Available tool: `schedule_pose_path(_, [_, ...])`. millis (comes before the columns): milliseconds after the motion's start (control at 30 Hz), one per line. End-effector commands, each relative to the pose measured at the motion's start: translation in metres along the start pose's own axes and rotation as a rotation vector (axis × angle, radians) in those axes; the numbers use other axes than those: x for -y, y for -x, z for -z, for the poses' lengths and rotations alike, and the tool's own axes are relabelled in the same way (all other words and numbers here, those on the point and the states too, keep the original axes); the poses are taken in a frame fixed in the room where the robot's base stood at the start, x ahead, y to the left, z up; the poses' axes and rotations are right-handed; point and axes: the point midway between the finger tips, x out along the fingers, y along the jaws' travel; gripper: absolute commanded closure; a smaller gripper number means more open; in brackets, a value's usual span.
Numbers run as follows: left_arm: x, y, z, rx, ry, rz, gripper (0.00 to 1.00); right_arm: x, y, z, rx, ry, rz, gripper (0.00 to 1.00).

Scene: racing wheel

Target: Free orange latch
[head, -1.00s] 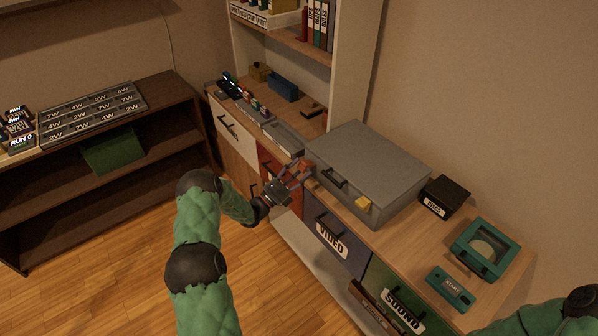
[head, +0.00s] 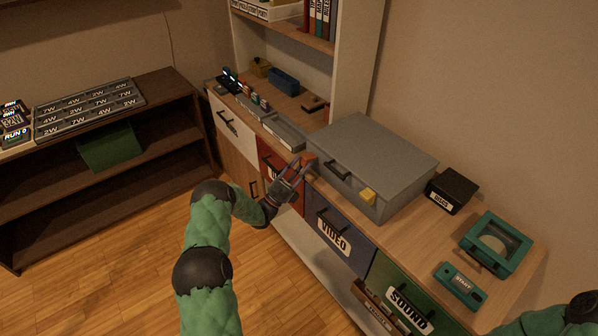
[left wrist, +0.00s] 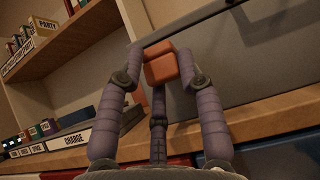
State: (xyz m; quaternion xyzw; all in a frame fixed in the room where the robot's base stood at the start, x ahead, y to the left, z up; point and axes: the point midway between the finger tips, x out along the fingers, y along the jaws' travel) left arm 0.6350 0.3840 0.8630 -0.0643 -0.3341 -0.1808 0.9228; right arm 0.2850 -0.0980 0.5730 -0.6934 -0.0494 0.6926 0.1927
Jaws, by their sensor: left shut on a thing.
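The grey case (head: 375,155) stands shut on the wooden counter, with a dark handle on its front. The orange latch (head: 311,160) is at the left end of the case front. It also shows in the left wrist view as a two-part orange block (left wrist: 161,68). My left gripper (head: 302,167) is shut on the orange latch, one finger on each side of it and a third finger below. Its fingers hide part of the latch in the head view. A yellow latch (head: 368,195) is at the right end of the case front. My right gripper is out of view.
A black box (head: 452,190), a teal round-windowed device (head: 496,243) and a smaller teal box (head: 460,287) stand right of the case. Grey trays (head: 284,133) and small items lie to its left. Labelled drawers (head: 335,235) are below the counter edge.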

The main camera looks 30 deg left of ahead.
Motion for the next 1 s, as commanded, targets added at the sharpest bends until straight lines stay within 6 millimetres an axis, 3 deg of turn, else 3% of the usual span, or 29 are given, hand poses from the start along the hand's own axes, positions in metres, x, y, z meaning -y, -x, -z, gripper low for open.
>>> schedule_pose_path(33, [0.0048, 0.0041, 0.0120, 0.008, 0.013, 0.002, 0.96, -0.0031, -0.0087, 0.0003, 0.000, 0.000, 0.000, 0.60])
schedule_pose_path(567, [0.0061, 0.0021, 0.0110, 0.065, 0.016, 0.003, 0.97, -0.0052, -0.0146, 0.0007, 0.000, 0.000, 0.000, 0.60])
schedule_pose_path(600, [0.0062, 0.0021, 0.0109, 0.065, 0.016, 0.004, 0.53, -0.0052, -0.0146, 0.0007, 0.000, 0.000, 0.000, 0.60])
schedule_pose_path(633, [0.0062, 0.0020, 0.0108, 0.066, 0.016, 0.004, 0.45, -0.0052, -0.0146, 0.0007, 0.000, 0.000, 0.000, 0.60])
schedule_pose_path(1000, [0.0025, 0.0015, 0.0068, 0.072, 0.006, 0.001, 0.43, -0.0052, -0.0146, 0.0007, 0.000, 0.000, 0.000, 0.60])
